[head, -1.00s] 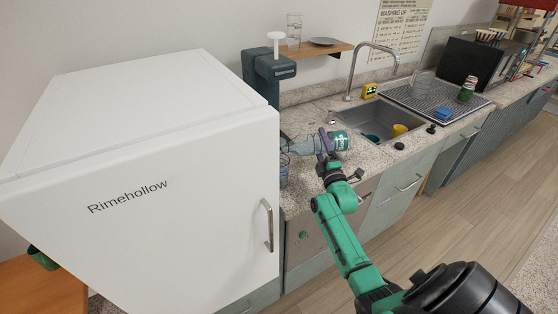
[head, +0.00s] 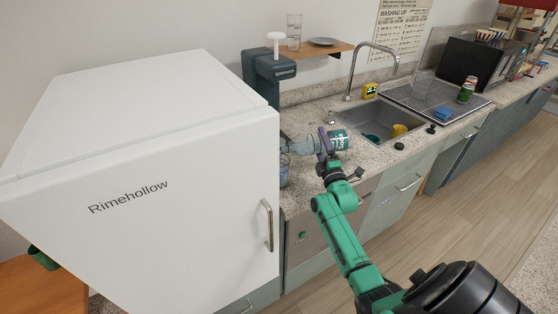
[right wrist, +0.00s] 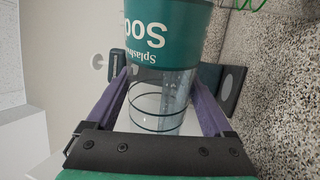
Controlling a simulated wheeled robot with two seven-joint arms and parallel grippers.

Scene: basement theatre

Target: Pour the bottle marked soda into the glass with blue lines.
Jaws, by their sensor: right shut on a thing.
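The bottle (head: 338,140) has a teal label with white letters and a clear part. I cannot tell whether liquid is flowing. My left gripper is out of view.
The white fridge (head: 150,180) stands close on the left. A dark dispenser (head: 268,80) is behind the bottle. The sink (head: 385,122) and drying rack (head: 435,96) lie to the right. A shelf (head: 325,49) above holds a glass and a plate.

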